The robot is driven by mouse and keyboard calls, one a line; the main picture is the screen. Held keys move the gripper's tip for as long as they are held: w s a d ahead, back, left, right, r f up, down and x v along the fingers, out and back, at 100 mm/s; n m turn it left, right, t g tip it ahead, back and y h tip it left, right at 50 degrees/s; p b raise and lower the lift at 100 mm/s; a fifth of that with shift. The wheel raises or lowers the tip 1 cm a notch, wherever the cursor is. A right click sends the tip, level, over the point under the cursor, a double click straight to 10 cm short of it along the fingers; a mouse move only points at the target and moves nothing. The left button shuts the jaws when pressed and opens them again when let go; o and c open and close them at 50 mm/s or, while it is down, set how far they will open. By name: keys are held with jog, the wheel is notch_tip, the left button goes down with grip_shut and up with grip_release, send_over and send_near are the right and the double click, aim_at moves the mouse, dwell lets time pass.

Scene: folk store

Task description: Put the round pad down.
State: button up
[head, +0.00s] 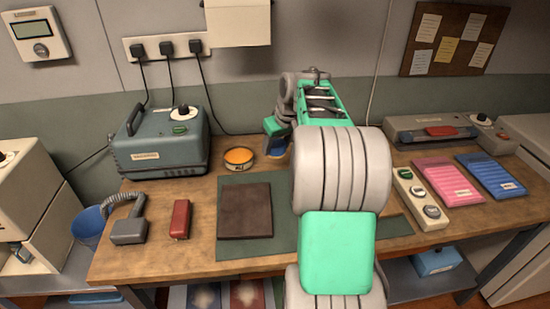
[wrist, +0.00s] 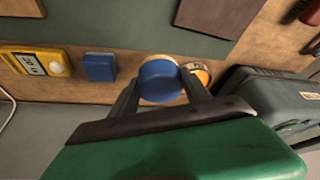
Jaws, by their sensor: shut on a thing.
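The round pad (wrist: 158,78) is a blue disc with a pale tan edge along its upper side. My gripper (wrist: 160,96) is shut on it, with one dark finger on each side. In the wrist view the pad hangs over the back part of the workbench, close to a round tin with an orange top (wrist: 203,74). One finger partly covers that tin. I cannot tell whether the pad touches the bench. In the head view my arm reaches to the back of the bench and largely hides the gripper and pad. The orange tin (head: 239,157) shows clearly there.
A grey-blue machine (head: 160,145) stands left of the tin. A dark brown slab (head: 244,211) lies on a green mat (head: 285,245). A blue block (wrist: 100,67) and a yellow meter (wrist: 36,64) stand along the back. Pink and blue pads of forms lie at right.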

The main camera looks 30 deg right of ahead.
send_over(273, 161)
jog(key=s, duration=0.2)
jog(key=f, duration=0.7)
jog(key=shift+w+a+p, duration=0.1)
jog(key=shift+w+p, duration=0.15)
jog(key=shift+p, duration=0.05)
notch_tip(273, 161, down, 3)
jog(key=shift+r, duration=0.15)
jog(key=shift+f, duration=0.4)
jog(key=o, duration=1.2)
jog(key=shift+r, duration=0.45)
jog(key=v, duration=1.1)
jog(key=shift+s+r, duration=0.15)
jog(key=shift+r, duration=0.05)
